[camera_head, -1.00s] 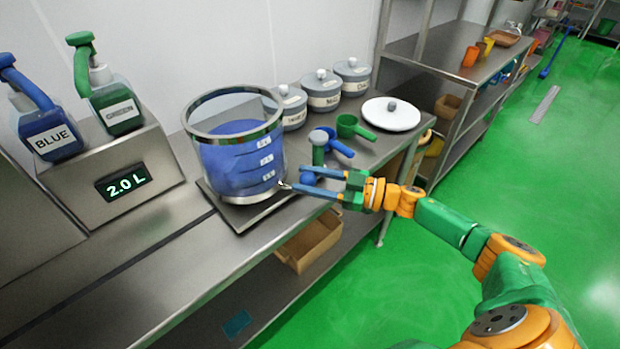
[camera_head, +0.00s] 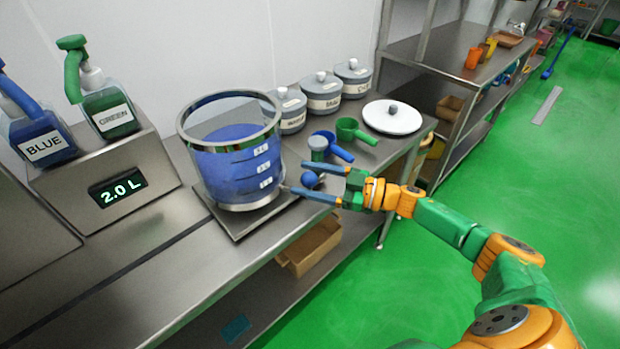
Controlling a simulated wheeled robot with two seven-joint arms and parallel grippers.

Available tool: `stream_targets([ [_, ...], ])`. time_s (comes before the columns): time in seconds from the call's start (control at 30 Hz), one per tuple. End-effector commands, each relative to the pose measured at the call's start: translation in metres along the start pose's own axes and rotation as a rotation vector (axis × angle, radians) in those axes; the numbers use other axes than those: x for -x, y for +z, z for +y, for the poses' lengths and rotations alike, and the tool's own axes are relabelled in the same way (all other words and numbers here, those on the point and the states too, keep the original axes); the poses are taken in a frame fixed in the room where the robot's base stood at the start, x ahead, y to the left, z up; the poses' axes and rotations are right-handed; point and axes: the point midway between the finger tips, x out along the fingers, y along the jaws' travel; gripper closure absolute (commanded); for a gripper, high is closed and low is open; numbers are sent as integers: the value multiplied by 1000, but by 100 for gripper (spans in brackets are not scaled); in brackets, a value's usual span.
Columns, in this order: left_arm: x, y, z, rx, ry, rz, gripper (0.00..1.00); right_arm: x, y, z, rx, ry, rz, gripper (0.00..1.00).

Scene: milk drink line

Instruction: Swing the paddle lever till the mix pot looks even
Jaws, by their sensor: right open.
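The mix pot (camera_head: 232,160) is a clear, metal-rimmed vessel holding blue liquid, with level marks on its wall. The liquid looks blue all over, with slight lighter and darker shades. It stands on a square metal plate (camera_head: 240,228). My right gripper (camera_head: 297,178) is open just right of the pot's lower side. A round blue knob (camera_head: 311,179) shows between or behind its fingers; I cannot tell if it belongs to the paddle lever, and no finger clearly holds it. No paddle is clearly seen inside the pot. My left gripper is not in view.
A display (camera_head: 118,188) reads 2.0 L beneath the blue bottle (camera_head: 38,135) and green bottle (camera_head: 108,108).

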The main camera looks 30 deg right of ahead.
Motion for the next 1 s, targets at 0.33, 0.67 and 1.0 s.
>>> stream_targets([
  [0.33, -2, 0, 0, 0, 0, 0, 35, 7, 2, -1, 0, -2, -3, 24],
  [0.67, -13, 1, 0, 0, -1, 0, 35, 67, 3, 0, -1, -2, -4, 24],
  [1.0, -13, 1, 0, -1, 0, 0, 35, 70, 0, 0, 0, -2, 0, 24],
])
